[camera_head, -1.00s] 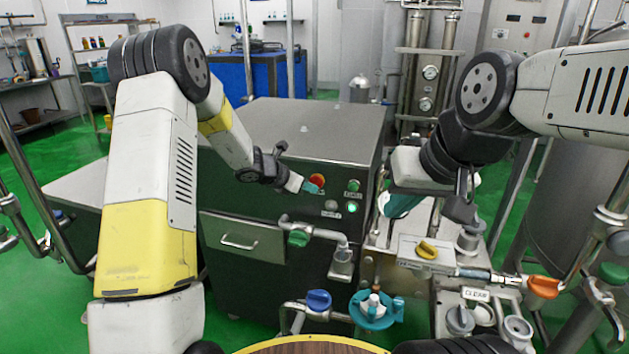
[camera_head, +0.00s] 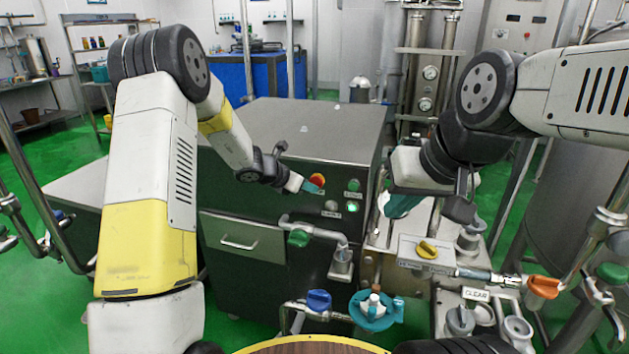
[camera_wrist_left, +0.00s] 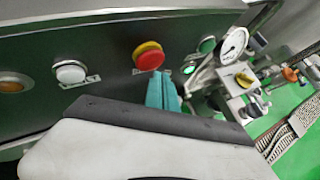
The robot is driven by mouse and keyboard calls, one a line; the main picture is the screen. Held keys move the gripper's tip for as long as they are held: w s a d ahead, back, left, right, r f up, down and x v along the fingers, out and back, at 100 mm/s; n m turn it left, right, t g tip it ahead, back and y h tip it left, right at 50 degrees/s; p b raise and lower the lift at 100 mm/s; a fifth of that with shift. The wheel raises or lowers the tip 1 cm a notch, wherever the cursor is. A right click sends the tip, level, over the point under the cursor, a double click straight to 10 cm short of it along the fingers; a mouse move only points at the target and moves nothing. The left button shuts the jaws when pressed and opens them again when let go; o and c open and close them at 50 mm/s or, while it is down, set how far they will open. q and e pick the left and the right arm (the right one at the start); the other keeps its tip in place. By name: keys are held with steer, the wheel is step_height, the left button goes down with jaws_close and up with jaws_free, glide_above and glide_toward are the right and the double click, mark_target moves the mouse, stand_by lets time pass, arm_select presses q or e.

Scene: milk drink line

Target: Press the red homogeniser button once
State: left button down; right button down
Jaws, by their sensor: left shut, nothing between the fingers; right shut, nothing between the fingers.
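The red button (camera_head: 317,180) sits on the front panel of the steel homogeniser cabinet (camera_head: 300,130). In the left wrist view the red button (camera_wrist_left: 149,58) has a yellow collar. My left gripper (camera_head: 313,188) is shut and empty, its teal fingertips just below the red button in the head view. In the left wrist view the teal fingers (camera_wrist_left: 163,92) are just below and right of the button; I cannot tell whether they touch the panel. My right gripper (camera_head: 398,205) is shut and empty, to the right of the cabinet.
Beside the red button are a green button (camera_head: 354,185), a white button (camera_head: 331,206) and a lit green lamp (camera_head: 352,207). A yellow-knobbed box (camera_head: 427,250) stands at right.

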arm_select(q)
steer(key=shift+w, duration=0.15)
stand_by(0.4)
steer(key=shift+w+d, duration=0.15)
steer(key=shift+w, duration=0.15)
steer(key=shift+w+d, duration=0.15)
steer(key=shift+w, duration=0.25)
stand_by(0.7)
steer(key=shift+s, duration=0.1)
steer(key=shift+s+a, duration=0.25)
steer(key=shift+s, duration=0.5)
steer(key=s, duration=0.1)
steer(key=s+a, duration=0.1)
steer(key=s, duration=0.2)
steer(key=shift+s+a, duration=0.3)
steer(key=shift+s, duration=0.05)
stand_by(0.5)
